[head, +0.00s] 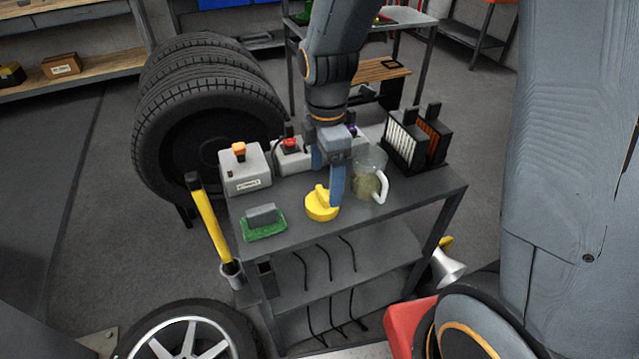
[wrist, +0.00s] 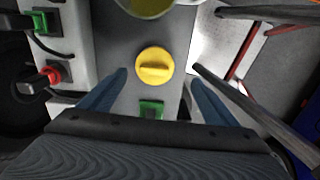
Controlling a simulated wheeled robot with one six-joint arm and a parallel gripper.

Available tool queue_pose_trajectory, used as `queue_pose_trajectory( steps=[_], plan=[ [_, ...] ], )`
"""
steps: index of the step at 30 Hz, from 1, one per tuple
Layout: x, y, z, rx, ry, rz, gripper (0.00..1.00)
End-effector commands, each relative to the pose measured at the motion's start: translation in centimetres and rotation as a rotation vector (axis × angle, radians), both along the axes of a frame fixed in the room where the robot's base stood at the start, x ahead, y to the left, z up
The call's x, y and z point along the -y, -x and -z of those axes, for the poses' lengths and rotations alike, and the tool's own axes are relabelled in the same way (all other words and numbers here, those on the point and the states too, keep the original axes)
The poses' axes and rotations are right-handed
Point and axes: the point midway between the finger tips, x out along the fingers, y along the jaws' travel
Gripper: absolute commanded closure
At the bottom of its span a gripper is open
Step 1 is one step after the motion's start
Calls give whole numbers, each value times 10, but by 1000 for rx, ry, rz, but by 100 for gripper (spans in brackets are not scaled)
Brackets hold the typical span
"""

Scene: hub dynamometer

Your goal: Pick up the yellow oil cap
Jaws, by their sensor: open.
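The yellow oil cap (head: 321,205) lies on the grey top of the cart, with its raised grip bar upward. It also shows in the wrist view (wrist: 153,67), round and whole, just beyond the fingertips and between their lines. My gripper (head: 328,184) points down over the cart, close to the cap. Its two blue fingers are spread wide with nothing between them, as the wrist view (wrist: 160,77) shows. I cannot tell the exact height gap between fingers and cap.
A clear jug (head: 367,180) with yellowish liquid stands right of the cap. A green tray with a grey block (head: 262,221) lies left. Control boxes (head: 245,168) stand behind left, dark filter-like units (head: 418,138) at back right. Bare cart top (head: 300,236) lies in front.

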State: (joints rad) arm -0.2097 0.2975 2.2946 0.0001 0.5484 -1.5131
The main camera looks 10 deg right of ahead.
Motion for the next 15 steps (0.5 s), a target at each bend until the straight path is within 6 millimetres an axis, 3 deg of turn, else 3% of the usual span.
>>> queue_pose_trajectory(
  steps=[15],
  plan=[
    [-2,-3,33,-4,1,-48,17]
  ],
)
